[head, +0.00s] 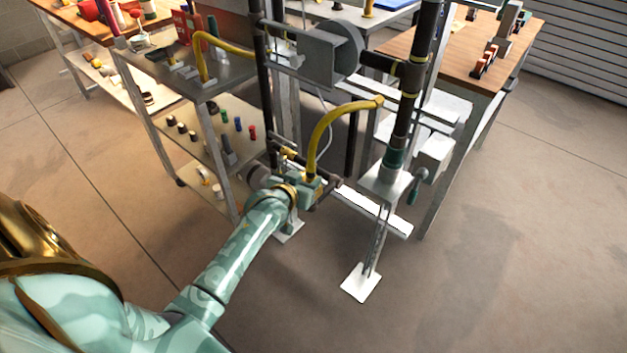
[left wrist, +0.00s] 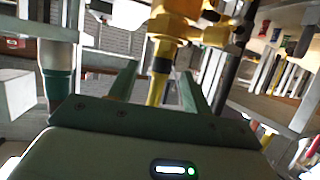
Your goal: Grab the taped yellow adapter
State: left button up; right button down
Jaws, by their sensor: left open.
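The yellow adapter (left wrist: 172,28) shows at the top of the left wrist view, with a dark tape-like band (left wrist: 161,66) below it and a yellow hose (left wrist: 155,92) running down from there. In the head view, the yellow hose (head: 322,125) arches from the dark pipe down to my left gripper (head: 311,186). The left gripper (left wrist: 157,88) is open; its two green fingers stand on either side of the hose, below the adapter in the picture. I cannot tell whether they touch it. In the head view the gripper hides the hose's lower end. My right gripper is not in view.
A dark upright pipe (head: 404,115) on a metal stand is right of the gripper. A grey shelf unit (head: 226,80) with small fittings stands left, with another yellow hose (head: 222,45) above it. A wooden-topped bench (head: 455,65) is at the right. The front floor is clear.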

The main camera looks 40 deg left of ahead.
aim_at(309, 174)
pick_arm(q)
jog(key=b+x, duration=0.3)
jog(key=x, duration=0.2)
jog(key=shift+a+f, duration=0.15)
jog(key=shift+f, duration=0.1)
jog(key=shift+w, duration=0.1)
jog(key=shift+r, duration=0.3)
grip_shut()
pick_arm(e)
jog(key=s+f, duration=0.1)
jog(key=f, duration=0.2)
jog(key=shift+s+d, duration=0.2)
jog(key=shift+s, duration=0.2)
